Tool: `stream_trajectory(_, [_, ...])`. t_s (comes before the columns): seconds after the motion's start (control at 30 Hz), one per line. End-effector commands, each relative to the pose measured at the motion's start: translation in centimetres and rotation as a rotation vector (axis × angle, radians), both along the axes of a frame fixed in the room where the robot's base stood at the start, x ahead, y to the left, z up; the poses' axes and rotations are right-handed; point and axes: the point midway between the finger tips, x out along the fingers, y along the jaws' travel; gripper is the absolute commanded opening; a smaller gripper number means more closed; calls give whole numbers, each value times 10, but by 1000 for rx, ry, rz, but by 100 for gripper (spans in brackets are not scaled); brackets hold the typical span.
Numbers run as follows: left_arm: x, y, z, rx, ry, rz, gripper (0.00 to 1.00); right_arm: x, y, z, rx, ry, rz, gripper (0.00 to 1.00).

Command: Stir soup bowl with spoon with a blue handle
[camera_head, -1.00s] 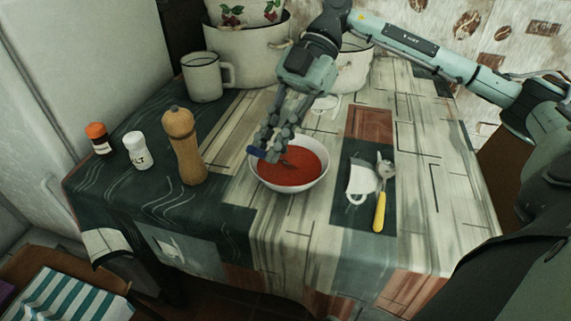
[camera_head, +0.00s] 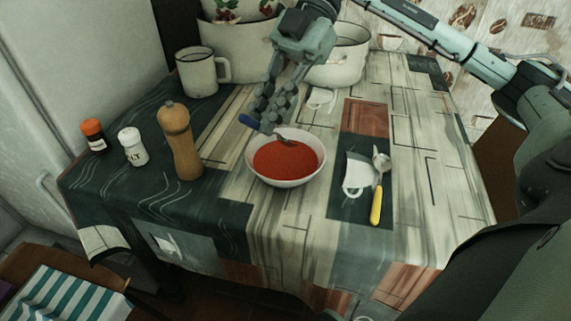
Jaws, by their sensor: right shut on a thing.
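A white soup bowl (camera_head: 289,182) with red soup (camera_head: 285,160) stands near the middle of the table. My right gripper (camera_head: 263,118) is above the bowl's back left rim, shut on the blue-handled spoon. The blue handle (camera_head: 249,121) sticks out to the left of the fingers. The spoon's metal part reaches right, over the back of the soup; whether its tip is in the soup is hard to tell. A second spoon, with a yellow handle (camera_head: 376,207), lies on the table right of the bowl. My left gripper is not in view.
A wooden pepper mill (camera_head: 181,145), a salt shaker (camera_head: 132,147) and an orange-capped jar (camera_head: 93,136) stand left of the bowl. A white mug (camera_head: 197,73) and enamel pots (camera_head: 341,60) stand behind. The tablecloth is clear in front of the bowl.

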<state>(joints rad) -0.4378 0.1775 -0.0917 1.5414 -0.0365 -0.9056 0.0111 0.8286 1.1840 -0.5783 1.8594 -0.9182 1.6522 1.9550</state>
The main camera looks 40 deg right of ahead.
Motion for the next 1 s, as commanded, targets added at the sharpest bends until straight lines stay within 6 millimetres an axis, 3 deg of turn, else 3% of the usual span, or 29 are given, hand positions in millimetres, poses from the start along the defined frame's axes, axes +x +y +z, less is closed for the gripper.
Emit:
stream_trajectory(0.27, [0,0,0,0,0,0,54,0,0,0,0,0,0,0])
stream_trajectory(0.7, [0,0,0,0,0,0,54,0,0,37,0,-2,1,0])
stream_trajectory(1.0, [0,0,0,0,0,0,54,0,0,40,0,0,0,0])
